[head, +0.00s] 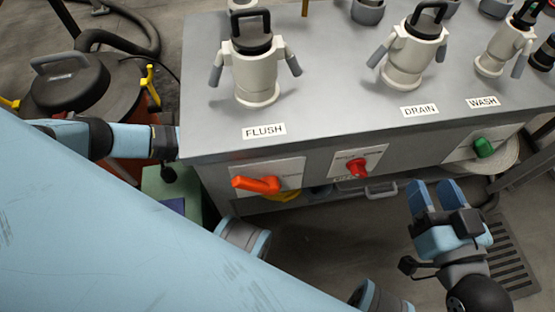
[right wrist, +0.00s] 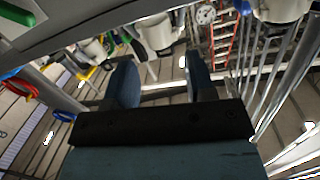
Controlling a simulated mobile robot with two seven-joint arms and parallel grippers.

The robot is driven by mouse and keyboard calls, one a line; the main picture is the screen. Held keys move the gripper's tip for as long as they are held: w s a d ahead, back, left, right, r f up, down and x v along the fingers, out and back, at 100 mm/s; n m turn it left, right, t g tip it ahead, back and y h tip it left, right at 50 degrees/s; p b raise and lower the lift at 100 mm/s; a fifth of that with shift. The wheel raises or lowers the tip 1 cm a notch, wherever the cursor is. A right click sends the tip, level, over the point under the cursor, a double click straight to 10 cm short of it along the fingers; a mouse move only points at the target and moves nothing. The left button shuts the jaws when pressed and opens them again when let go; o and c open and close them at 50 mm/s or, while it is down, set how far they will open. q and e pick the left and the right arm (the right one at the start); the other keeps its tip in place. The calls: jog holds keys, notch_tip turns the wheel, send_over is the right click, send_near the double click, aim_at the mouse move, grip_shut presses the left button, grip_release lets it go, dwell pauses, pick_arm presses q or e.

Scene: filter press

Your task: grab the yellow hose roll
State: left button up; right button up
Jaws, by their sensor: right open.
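The yellow hose roll (head: 281,196) shows only as a small curved piece under the grey bench, below the FLUSH panel; the bench hides the rest. A yellow piece in the right wrist view (right wrist: 88,73), left of the fingers, may be the same roll. My right gripper (head: 434,187) is open and empty, in front of the bench at the right, well to the right of the roll. Its two blue fingers stand apart in the right wrist view (right wrist: 162,82). My left arm reaches in at the left edge of the bench; its fingers are hidden.
The bench (head: 330,120) carries white couplings above the FLUSH, DRAIN and WASH labels. An orange handle (head: 257,185), a red knob (head: 357,167) and a green knob (head: 484,147) stick out from its front. A pale hose roll (head: 497,158) hangs at right. Floor before the bench is open.

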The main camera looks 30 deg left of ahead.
pick_arm(q)
notch_tip(320, 180, down, 2)
jog(key=shift+f, duration=0.1)
jog(key=shift+r, duration=0.2)
grip_shut()
